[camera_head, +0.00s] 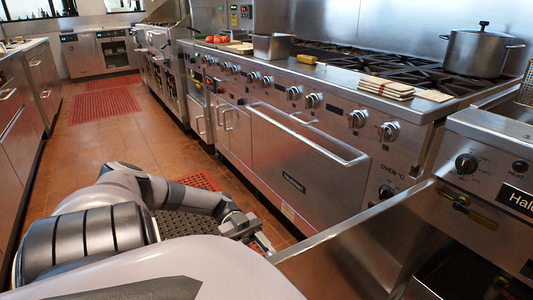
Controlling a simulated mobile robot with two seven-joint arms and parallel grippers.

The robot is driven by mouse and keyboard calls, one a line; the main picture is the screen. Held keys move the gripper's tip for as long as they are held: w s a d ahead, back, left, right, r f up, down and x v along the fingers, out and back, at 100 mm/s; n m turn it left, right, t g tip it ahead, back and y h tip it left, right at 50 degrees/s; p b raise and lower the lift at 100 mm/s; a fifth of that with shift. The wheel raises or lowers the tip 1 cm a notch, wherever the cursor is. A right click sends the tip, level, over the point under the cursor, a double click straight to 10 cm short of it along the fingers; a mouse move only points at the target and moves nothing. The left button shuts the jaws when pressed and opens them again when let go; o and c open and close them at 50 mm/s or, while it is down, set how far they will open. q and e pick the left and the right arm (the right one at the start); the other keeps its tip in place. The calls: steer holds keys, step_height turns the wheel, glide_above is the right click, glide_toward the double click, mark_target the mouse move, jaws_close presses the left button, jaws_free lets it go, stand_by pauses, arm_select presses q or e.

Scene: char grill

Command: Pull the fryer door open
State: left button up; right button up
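The fryer (475,165) stands at the right, with a black knob and a yellow-handled lever on its front. A steel door panel (345,250) stands swung out from the fryer's left side, its top edge running toward the lower middle. The dark fryer cabinet (455,275) shows beside it. My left gripper (264,244) is at the free outer end of this door, close to or touching its edge. Its fingers are small and partly hidden, so I cannot tell whether they grip. The door's handle is not visible. My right gripper is out of view.
A range with an oven door (295,165) and handle lines the back behind the fryer door. A pot (480,52) and folded cloths (386,87) sit on top. Cabinets (22,110) stand at left. The tiled aisle (110,130) between is clear, with red mats.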

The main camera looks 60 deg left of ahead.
arm_select(q)
steer(key=shift+s+a, duration=0.15)
steer(key=shift+a, duration=1.3)
